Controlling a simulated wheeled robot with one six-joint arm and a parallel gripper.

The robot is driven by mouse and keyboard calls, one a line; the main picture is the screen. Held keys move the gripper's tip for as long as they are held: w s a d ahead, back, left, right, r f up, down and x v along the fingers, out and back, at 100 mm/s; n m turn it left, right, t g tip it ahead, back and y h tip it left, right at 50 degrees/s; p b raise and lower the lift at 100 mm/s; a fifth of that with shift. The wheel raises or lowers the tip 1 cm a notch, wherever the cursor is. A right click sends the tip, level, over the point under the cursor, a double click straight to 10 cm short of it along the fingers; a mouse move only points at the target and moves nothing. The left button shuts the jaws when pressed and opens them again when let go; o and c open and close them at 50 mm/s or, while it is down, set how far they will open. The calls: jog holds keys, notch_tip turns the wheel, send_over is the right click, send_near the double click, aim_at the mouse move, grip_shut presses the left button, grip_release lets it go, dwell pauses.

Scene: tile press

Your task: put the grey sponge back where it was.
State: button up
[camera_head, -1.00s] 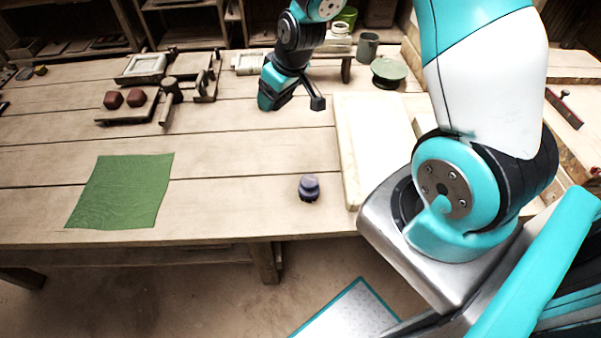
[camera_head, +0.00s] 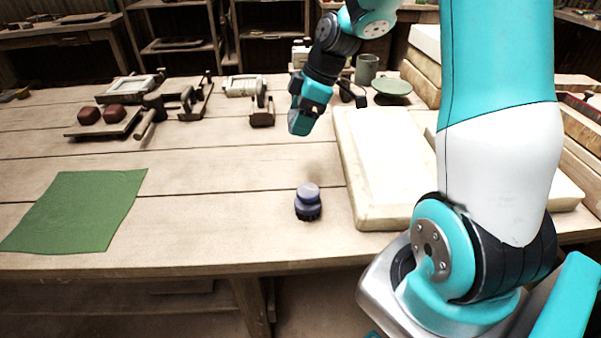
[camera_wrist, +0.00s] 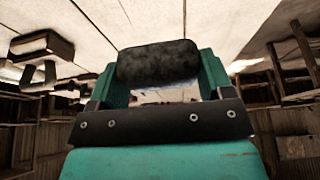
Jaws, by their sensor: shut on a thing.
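My gripper (camera_head: 303,118) is above the workbench in the head view, near the far left corner of the pale slab. In the wrist view my gripper (camera_wrist: 157,68) is shut on a dark grey, mottled sponge (camera_wrist: 157,60), held crosswise between its teal fingers. I cannot clearly make out the sponge in the head view.
The pale slab (camera_head: 385,180) lies right of a dark blue-purple knobbed object (camera_head: 308,203). A green cloth (camera_head: 75,210) lies front left. Two reddish lumps sit on a board (camera_head: 104,128) behind it. A green round piece (camera_head: 392,88) stands beyond the slab.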

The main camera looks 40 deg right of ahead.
aim_at(296, 176)
notch_tip(296, 176, down, 14)
jog(key=shift+r+b, duration=0.15)
jog(key=shift+b, duration=0.7)
jog(key=shift+f, duration=0.25)
jog(key=o, duration=1)
jog(key=shift+r, duration=0.1)
jog(key=shift+c, duration=0.2)
